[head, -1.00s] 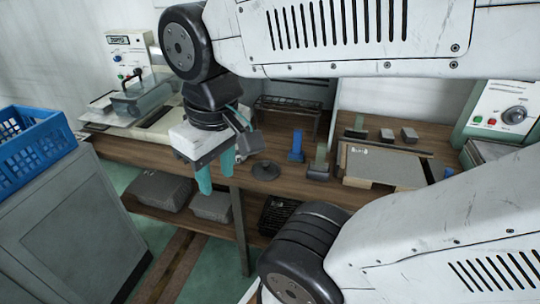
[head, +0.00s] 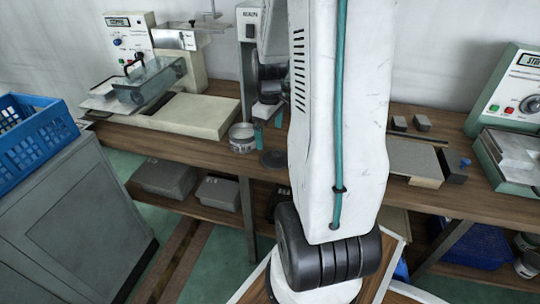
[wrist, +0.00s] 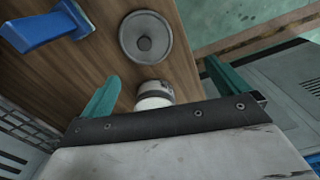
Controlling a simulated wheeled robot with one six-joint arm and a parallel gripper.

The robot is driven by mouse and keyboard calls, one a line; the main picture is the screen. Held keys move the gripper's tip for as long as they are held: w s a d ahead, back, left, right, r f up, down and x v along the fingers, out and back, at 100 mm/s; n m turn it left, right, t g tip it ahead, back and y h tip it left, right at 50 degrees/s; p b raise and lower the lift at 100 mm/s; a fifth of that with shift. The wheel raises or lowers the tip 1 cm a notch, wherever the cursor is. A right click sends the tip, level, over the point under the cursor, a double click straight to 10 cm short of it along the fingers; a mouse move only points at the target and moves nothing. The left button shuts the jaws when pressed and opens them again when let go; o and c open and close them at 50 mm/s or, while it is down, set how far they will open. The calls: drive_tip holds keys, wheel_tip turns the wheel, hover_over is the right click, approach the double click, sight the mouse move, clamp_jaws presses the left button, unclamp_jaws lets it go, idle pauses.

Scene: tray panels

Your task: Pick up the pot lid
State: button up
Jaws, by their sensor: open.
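The pot lid (wrist: 145,37) is a dark grey round disc with a raised knob. It lies flat on the wooden bench (wrist: 75,85), near its edge.
A pale round tin (head: 242,138) stands left of the lid; it also shows near the fingers (wrist: 155,93). A blue stand (wrist: 45,25) is on the bench, upper left in the wrist view. A cream machine base (head: 190,115) is left of the tin.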

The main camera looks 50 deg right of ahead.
sight(276, 153)
drive_tip(key=d+f, duration=0.1)
drive_tip(key=f, duration=0.1)
drive_tip(key=s+d+f, duration=0.1)
drive_tip(key=d, duration=0.1)
drive_tip(key=shift+f, duration=0.35)
drive_tip(key=f, duration=0.7)
drive_tip(key=shift+w+a, duration=0.15)
drive_tip(key=shift+w, duration=0.1)
drive_tip(key=c, duration=0.6)
